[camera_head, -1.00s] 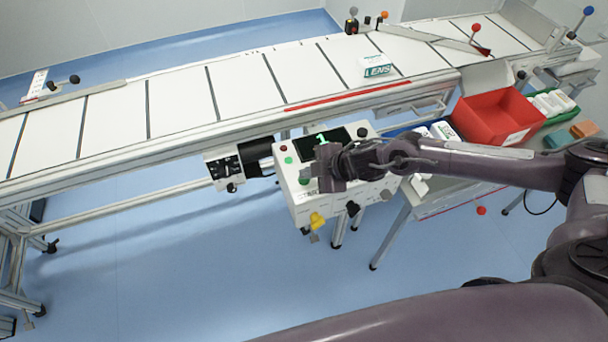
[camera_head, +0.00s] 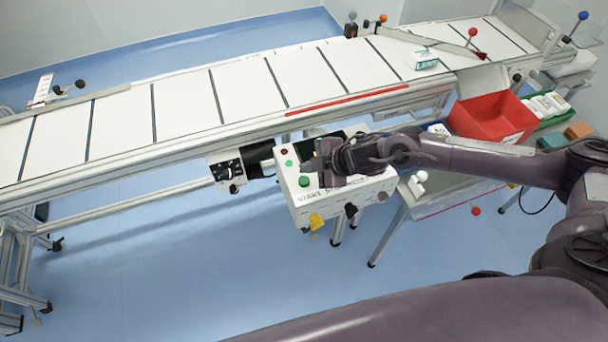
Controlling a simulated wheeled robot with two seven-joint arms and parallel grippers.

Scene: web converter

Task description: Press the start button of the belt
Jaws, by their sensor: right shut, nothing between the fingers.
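The control box (camera_head: 340,207) hangs below the front edge of the belt (camera_head: 245,95). The green start button (camera_head: 304,181) is on its top face near the left, above a START label. A smaller green button and a red one (camera_head: 284,152) are farther up. My right gripper (camera_head: 322,163) is shut and empty, over the box just right of and above the start button. It looks apart from the button and hides part of the dark screen. A small white and teal LENS box (camera_head: 427,60) rides on the belt. My left gripper is out of view.
A red bin (camera_head: 490,117) and a green tray (camera_head: 548,105) of white boxes stand right of the control box. A yellow knob (camera_head: 317,221) and a black knob (camera_head: 351,210) stick out from the box's front. Blue floor (camera_head: 200,270) is clear below.

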